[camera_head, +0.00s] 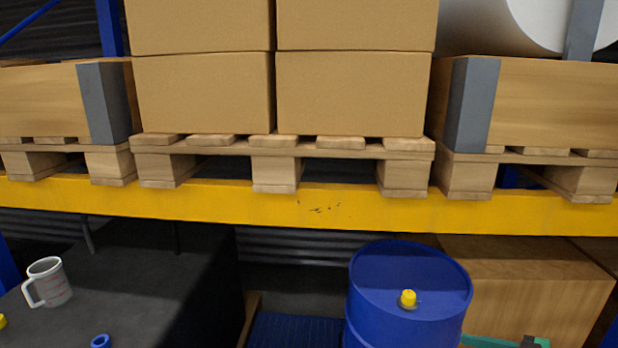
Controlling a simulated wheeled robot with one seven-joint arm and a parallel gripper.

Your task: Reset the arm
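The task names only my arm, and no part of the arm or of my gripper shows clearly in the head view. Whether the gripper is open or shut cannot be seen here. A white mug (49,282) with faint markings stands upright on a dark surface (130,285) at the lower left, its handle to the left. A small blue ring-shaped thing (101,341) is cut off by the bottom edge.
A yellow rack beam (300,208) crosses the view, with wooden pallets (275,170) and cardboard boxes (205,92) above. A blue drum (408,285) with a yellow cap stands below. A brown box (530,285) is at the right. A small yellow thing (2,321) shows at left.

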